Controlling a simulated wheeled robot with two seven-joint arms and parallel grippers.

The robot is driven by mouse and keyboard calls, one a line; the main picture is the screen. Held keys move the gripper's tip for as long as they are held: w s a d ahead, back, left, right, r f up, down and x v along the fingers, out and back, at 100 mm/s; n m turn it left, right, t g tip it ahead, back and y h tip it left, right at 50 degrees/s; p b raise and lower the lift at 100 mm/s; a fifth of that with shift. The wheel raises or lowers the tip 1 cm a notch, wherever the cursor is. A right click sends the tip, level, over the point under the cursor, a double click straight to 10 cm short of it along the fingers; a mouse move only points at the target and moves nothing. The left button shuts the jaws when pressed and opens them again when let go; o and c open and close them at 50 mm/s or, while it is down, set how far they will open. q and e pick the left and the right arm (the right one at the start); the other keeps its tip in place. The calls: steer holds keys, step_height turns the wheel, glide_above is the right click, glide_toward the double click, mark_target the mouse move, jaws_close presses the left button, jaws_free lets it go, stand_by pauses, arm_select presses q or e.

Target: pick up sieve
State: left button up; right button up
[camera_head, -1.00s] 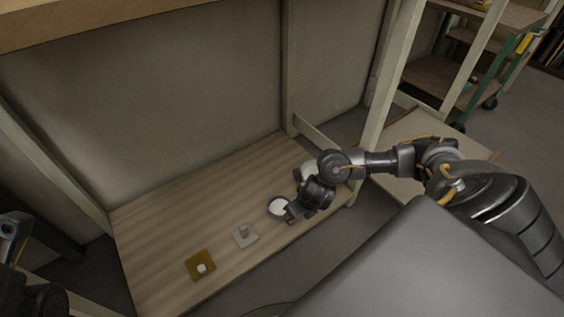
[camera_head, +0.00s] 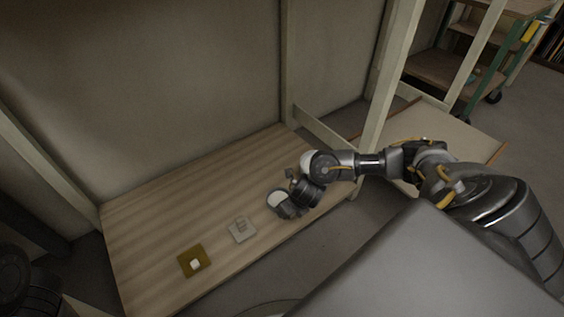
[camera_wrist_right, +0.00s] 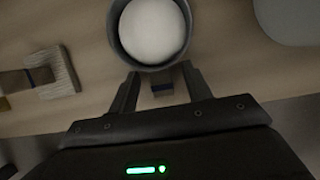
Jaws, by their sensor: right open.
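The sieve seems to be the round item with a grey rim and a pale inside (camera_head: 277,198) on the low wooden shelf in the head view. In the right wrist view its round bowl (camera_wrist_right: 152,30) is at the top centre, just beyond my fingertips. My right gripper (camera_wrist_right: 160,72) is open, with one finger each side of a small dark blue and brown piece, which may be the sieve's handle. In the head view my right gripper (camera_head: 287,207) is low over the shelf beside the sieve and partly covers it. My left gripper does not show.
On the shelf (camera_head: 160,208) left of the sieve lie a pale square piece (camera_head: 242,230) and an ochre square with a white block (camera_head: 193,261). A pale post (camera_head: 388,75) stands behind my right arm. The shelf's back and left are clear.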

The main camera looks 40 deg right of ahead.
jaws_close()
steer(key=shift+r, duration=0.15)
